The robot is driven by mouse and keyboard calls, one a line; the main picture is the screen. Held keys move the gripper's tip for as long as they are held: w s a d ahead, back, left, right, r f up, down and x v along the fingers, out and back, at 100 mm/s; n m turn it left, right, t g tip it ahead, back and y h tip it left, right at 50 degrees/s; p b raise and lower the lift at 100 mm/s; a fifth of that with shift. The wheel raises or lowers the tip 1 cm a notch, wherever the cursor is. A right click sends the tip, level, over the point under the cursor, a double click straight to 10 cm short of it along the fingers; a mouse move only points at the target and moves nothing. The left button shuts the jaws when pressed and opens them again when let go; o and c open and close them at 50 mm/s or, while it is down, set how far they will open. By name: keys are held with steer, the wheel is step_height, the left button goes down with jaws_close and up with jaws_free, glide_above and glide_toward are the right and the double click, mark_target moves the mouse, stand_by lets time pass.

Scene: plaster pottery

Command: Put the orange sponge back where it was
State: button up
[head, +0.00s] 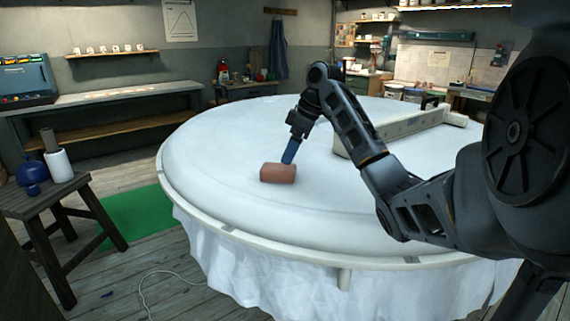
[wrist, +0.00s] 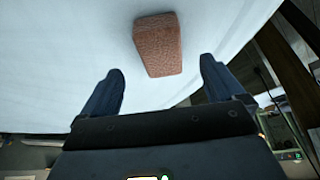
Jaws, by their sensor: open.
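The orange sponge (head: 278,173), a brownish-orange block, lies on the large round white plaster table (head: 230,200), toward its front left. My gripper (head: 288,155) is right behind the sponge in the head view, with its blue fingers pointing down at the table. In the wrist view the sponge (wrist: 158,44) lies beyond the fingertips, between their lines. The fingers of my gripper (wrist: 161,80) are wide apart with nothing between them. The head view does not show clearly whether a finger touches the sponge.
A long pale slab-like tool (head: 400,128) lies on the table to the right of my gripper. A wooden stool (head: 62,195) with a white bottle (head: 58,165) and a blue vase (head: 30,172) stands at the left. The table's left side is clear.

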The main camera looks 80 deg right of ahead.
steer(key=p+v, duration=0.1)
steer(key=v, duration=0.4)
steer(key=shift+r, duration=0.1)
stand_by(0.5)
